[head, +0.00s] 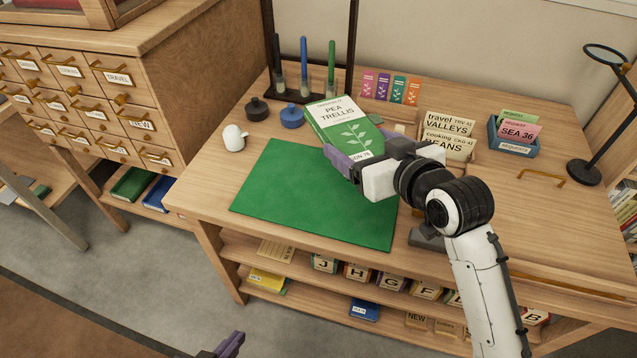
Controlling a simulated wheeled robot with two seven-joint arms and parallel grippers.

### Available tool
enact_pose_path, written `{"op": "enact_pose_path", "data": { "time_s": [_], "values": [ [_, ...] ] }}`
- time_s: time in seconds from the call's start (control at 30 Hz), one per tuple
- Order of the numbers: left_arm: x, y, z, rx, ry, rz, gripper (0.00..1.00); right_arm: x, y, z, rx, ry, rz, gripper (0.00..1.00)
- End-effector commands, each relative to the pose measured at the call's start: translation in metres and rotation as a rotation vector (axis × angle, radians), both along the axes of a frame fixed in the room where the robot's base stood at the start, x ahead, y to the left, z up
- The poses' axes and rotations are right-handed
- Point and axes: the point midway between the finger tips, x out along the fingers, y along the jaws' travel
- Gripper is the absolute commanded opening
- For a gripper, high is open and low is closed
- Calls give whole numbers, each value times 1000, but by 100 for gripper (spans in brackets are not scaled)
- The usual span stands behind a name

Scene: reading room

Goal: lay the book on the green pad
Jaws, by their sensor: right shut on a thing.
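The book (338,122), green and white with "PEA TRELLIS" on its cover, is in my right gripper (350,162). The purple fingers are shut on its near lower end, by the spine label. The book looks tilted, cover facing up, over the back right part of the green pad (290,200). I cannot tell how high it is above the desk. The pad lies flat and bare on the desk, partly hidden by my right gripper. My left gripper (228,346) shows only a purple fingertip part at the bottom edge, away from the desk.
Card holders (445,135), a blue card tray (513,138) and a black lamp (583,172) stand to the right.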

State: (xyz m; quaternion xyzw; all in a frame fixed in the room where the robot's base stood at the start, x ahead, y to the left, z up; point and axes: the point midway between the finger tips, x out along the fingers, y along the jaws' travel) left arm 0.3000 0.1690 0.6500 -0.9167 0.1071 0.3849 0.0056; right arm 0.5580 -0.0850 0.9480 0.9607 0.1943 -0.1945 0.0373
Motion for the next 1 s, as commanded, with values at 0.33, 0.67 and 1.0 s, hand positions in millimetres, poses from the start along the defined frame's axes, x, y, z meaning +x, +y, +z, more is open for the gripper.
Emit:
{"op": "enact_pose_path", "data": {
  "time_s": [0.33, 0.67, 1.0],
  "values": [
    [0, 0, 0, -1, 0, -1, 0, -4, 27, -77, 1, -6, 73, 44],
    [-5, 0, -8, 0, 11, 0, 0, -4, 27, -118, 3, -10, 72, 44],
    [-6, 0, -13, 0, 13, 0, 0, -3, 27, -150, 3, -12, 72, 44]
  ]
}}
